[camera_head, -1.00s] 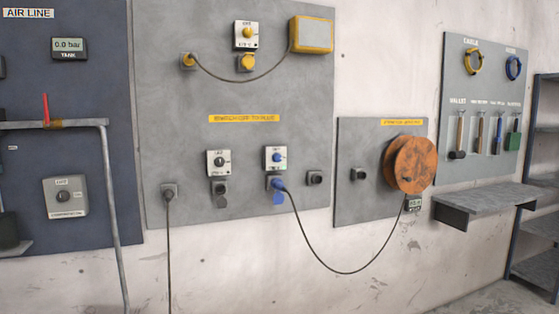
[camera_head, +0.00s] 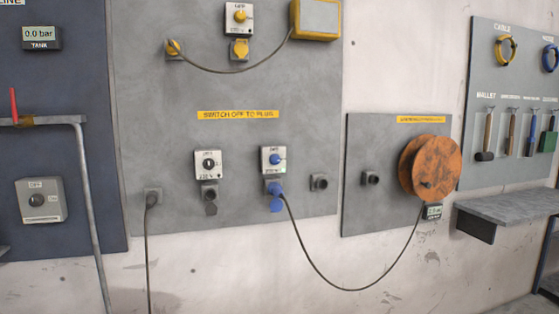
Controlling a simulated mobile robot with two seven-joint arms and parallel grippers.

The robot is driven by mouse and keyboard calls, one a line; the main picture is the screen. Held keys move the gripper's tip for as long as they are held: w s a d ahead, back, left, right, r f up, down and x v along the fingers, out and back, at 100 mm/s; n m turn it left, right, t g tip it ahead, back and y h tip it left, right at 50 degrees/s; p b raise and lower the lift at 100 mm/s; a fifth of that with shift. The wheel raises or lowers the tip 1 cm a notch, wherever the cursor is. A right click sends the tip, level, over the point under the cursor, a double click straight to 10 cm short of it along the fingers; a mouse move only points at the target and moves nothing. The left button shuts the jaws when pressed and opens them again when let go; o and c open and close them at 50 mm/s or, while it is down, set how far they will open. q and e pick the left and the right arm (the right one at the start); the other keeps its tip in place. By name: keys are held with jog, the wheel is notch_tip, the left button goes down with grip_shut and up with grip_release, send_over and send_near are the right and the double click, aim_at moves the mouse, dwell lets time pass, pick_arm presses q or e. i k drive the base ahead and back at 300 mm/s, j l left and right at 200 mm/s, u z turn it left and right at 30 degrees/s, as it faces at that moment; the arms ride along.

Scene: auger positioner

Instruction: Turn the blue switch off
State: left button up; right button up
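The blue switch (camera_head: 274,160) is a white box with a round blue knob on the grey wall panel (camera_head: 170,85). Its label is too small to read surely. Just below it is a blue socket (camera_head: 275,190) with a blue plug in it and a blue flap hanging under. A black cable (camera_head: 335,288) runs from this plug to the orange reel on the right. Neither of my grippers shows in the head view.
A black-knobbed switch (camera_head: 208,163) is left of the blue one, and a yellow-knobbed switch (camera_head: 239,18) is above. The orange reel (camera_head: 430,168) is on a smaller panel. A grey shelf (camera_head: 510,206) juts out at right. A pipe (camera_head: 88,190) stands at left.

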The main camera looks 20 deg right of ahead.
aim_at(274, 159)
jog(key=i+l, duration=0.2)
jog(key=l, duration=0.25)
jog(key=i+l+u, duration=0.15)
jog(key=l, duration=0.3)
jog(key=i+l, duration=0.3)
jog(key=l, duration=0.2)
jog(key=i+l+u, duration=0.15)
jog(key=l, duration=0.3)
jog(key=i+l, duration=0.2)
jog(key=l, duration=0.3)
jog(key=i+l+u, duration=0.15)
jog(key=l, duration=0.35)
jog(key=i+l, duration=0.15)
jog(key=l, duration=0.35)
jog(key=i+l+u, duration=0.15)
jog(key=l, duration=0.35)
